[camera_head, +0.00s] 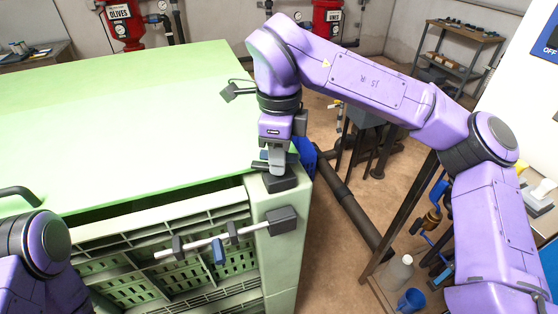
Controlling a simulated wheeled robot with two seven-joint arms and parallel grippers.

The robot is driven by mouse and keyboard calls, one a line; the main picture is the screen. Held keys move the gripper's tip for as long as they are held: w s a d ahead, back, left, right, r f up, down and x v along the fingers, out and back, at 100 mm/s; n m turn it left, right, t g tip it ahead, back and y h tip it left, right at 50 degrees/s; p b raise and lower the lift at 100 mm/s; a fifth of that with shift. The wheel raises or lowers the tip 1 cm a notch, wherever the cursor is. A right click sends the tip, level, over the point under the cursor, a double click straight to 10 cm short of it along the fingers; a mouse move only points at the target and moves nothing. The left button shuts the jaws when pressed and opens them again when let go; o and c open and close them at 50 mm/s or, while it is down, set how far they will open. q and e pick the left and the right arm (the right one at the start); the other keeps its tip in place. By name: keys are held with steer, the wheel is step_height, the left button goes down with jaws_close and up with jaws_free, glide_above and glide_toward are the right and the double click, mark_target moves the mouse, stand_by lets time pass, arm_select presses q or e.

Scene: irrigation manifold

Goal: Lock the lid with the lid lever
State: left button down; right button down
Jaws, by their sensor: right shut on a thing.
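The large pale green lid (130,130) lies over a green crate-like box (282,240). A dark gap shows under the lid's front edge. My right gripper (275,166) points down at the box's front right corner, close to the lid's right edge. It is shut on what seems to be the lid lever, mostly hidden between and behind the fingers. A dark block (281,181) sits on the corner just below the fingertips. I cannot tell the lever's angle.
A metal bar (196,247) with dark blocks and a blue piece (218,251) runs along the box's front. Right of the box, dark pipes (350,205) lie on the brown floor. A blue cup (410,300) and grey bottle (398,270) stand at the lower right.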

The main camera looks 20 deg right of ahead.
steer(key=m+b, duration=0.1)
steer(key=m, duration=0.1)
steer(key=m+b, duration=0.1)
steer(key=shift+f+m, duration=0.2)
steer(key=shift+m, duration=0.2)
steer(key=m+b, duration=0.2)
steer(key=m, duration=0.1)
steer(key=shift+m+b, duration=0.3)
steer(key=shift+r+m+b, duration=0.1)
steer(key=shift+m+b, duration=1.4)
steer(key=shift+m, duration=0.7)
steer(key=shift+r, duration=0.1)
steer(key=c, duration=1)
jaws_free()
steer(key=shift+o, duration=0.2)
